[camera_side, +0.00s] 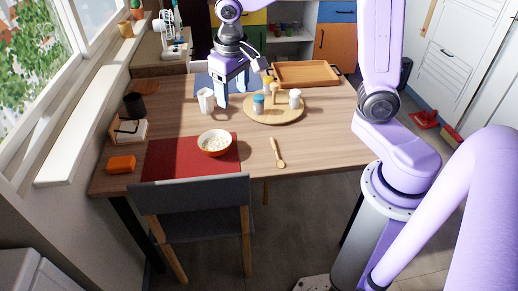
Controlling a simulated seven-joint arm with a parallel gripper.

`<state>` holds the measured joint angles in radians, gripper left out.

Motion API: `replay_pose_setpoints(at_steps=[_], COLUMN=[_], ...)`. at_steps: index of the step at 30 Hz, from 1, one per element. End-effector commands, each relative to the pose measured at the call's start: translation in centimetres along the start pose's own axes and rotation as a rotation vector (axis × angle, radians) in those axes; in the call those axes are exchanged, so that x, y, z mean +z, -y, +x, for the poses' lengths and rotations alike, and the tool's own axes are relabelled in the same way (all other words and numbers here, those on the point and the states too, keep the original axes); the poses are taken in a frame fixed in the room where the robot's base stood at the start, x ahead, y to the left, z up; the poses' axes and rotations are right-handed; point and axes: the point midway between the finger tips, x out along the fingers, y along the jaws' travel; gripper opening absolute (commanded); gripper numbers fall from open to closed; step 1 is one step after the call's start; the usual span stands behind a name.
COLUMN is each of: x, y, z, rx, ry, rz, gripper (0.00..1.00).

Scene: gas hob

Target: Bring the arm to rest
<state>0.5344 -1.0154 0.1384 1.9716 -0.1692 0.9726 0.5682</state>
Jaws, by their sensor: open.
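My gripper (233,92) hangs over the far middle of a wooden table (315,135), fingers pointing down. It is open, and nothing shows between its fingers. A white cup (206,100) stands just left of the fingers; I cannot tell whether they touch. A round wooden board (273,116) lies to the right, carrying a blue-topped shaker (258,104), a white-topped shaker (295,98) and other small items. My arm rises from its base at the right of the table and reaches across the top of the view.
A bowl of pale food (214,143) sits on a red mat (170,158), with a wooden spoon (277,153) to its right. A wooden tray (306,73) lies at the back right. A chair (195,205) stands in front. The table's right front is clear.

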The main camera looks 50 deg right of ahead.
Motion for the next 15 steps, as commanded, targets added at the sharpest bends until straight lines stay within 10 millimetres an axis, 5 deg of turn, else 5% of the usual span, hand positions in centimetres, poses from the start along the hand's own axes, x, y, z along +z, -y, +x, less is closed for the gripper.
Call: replay_pose_setpoints(at_steps=[7, 15], x=[8.6, 17.9], y=[2.1, 1.8], z=[-1.1, -1.4], rx=[-0.06, -0.121], ry=[0.012, 0.023], rz=[-0.367, -0.756], gripper=[0.65, 0.65])
